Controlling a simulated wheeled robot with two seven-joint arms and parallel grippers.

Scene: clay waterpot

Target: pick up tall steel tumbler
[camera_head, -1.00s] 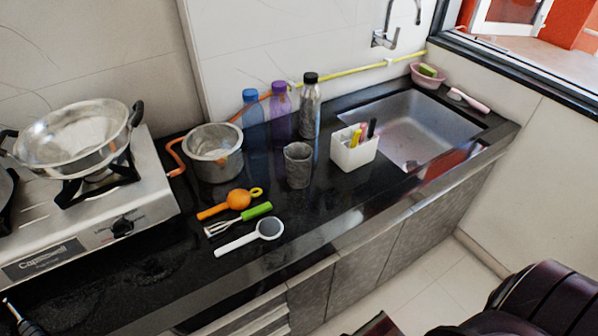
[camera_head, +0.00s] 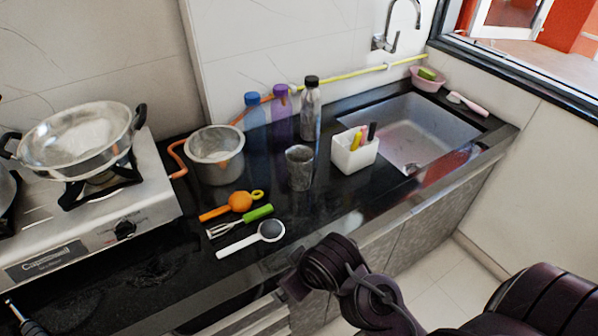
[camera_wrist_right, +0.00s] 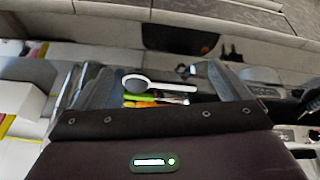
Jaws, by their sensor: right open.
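The tall steel tumbler (camera_head: 299,168) stands upright on the black counter in the head view. It is left of the white utensil holder and right of the steel pot, and nothing holds it. My right gripper (camera_head: 296,284) is in front of the counter's front edge, nearer the camera than the tumbler and apart from it. In the right wrist view the gripper (camera_wrist_right: 162,82) is open, with its dark fingers apart and nothing held between them. A grey shape beside the left finger there may be the tumbler, but I cannot tell. My left gripper is out of view.
The white holder (camera_head: 354,153) stands close to the tumbler's right. A bottle (camera_head: 311,110) and steel pot (camera_head: 216,155) are behind it. The white strainer (camera_head: 254,238), green-handled whisk (camera_head: 243,221) and orange tool (camera_head: 234,203) lie to its left front. The sink (camera_head: 420,130) is right.

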